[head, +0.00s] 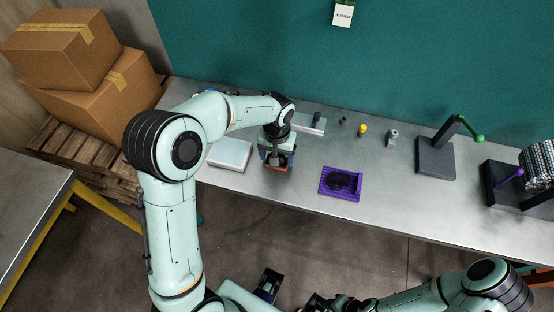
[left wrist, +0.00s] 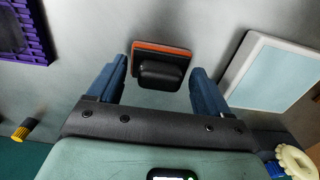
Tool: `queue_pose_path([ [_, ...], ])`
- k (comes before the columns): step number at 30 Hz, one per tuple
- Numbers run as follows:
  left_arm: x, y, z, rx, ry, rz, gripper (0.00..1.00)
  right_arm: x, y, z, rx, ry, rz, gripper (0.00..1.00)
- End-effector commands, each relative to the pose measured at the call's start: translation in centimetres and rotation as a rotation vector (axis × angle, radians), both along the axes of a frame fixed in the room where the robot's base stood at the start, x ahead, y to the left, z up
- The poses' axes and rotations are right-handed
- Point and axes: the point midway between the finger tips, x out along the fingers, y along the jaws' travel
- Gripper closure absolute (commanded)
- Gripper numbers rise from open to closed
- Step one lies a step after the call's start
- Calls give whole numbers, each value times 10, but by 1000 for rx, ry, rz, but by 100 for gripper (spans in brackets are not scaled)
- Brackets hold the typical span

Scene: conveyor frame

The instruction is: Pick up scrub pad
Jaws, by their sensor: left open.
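The scrub pad (left wrist: 160,48), with an orange edge and a black block handle, lies on the grey metal table. In the head view its orange edge (head: 276,168) shows just below my left gripper (head: 278,155), which hides most of it. In the left wrist view my left gripper (left wrist: 161,78) is open and empty. Its two blue fingers stand on either side of the black handle without visible contact. I cannot tell how far above the table the fingertips are. Parts of my right arm show at the bottom of the head view, but its jaws are not clear.
A white, pale-topped tray (head: 230,154) lies close left of the pad. A purple tray (head: 340,183) lies to the right. Small parts, including a yellow one (head: 362,130), stand behind. A green-handled lever fixture (head: 435,158) stands farther right. Cardboard boxes (head: 95,100) are at left.

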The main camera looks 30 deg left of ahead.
Motion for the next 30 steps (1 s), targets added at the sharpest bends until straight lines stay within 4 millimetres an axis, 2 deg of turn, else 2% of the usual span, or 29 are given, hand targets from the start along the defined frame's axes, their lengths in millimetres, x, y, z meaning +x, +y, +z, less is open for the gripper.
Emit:
queue_pose_path([
  [3,0,0,0,0,0,0,21,0,0,0,0,0,0,57],
  [4,0,0,0,0,0,0,25,0,0,0,0,0,0,57],
  [7,0,0,1,0,0,0,56,0,0,0,0,0,0,57],
  [16,0,0,2,0,-1,0,56,0,0,0,0,0,0,57],
  [20,1,0,8,-1,-2,0,56,0,0,1,0,0,0,57],
  [26,1,0,36,-2,-7,0,56,2,0,4,0,-2,0,57],
  [30,2,0,73,-1,-8,0,56,4,0,9,0,-4,0,57],
])
